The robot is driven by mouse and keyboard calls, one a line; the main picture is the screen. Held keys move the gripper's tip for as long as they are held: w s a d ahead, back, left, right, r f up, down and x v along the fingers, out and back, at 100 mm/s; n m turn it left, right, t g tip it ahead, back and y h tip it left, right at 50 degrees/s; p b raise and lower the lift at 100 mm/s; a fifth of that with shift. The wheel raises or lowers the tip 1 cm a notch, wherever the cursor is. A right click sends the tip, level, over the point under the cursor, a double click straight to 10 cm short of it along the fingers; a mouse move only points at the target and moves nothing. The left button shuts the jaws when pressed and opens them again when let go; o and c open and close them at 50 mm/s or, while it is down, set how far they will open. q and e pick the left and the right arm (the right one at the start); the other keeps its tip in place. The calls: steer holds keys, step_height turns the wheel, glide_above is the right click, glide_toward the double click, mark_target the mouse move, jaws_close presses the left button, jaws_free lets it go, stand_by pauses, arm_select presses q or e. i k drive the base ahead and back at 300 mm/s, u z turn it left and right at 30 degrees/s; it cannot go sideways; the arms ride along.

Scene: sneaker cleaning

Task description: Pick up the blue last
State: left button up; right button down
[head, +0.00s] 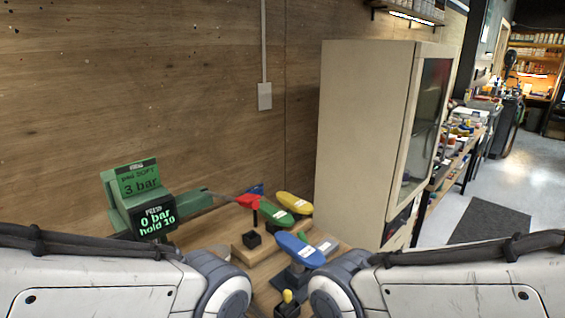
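The blue last (300,249) sits tilted on a dark grey stand (294,277) near the front of the wooden table, with a pale label on its top. My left arm comes in from the left and my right arm from the right. Their rounded grey joints lie on either side of the stand. Neither gripper shows in the head view, so I cannot see their fingers.
Behind are a green last (273,211), a yellow last (295,203) and a red piece (248,201). A green press (150,200) with displays stands at the left. A tall beige cabinet (362,140) stands at the right, behind the table.

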mark_target(301, 252)
steer(key=k, duration=0.5)
steer(key=z, duration=1.5)
steer(key=i, duration=1.15)
steer(key=u, duration=2.9)
steer(key=i, duration=0.5)
steer(key=z, duration=0.1)
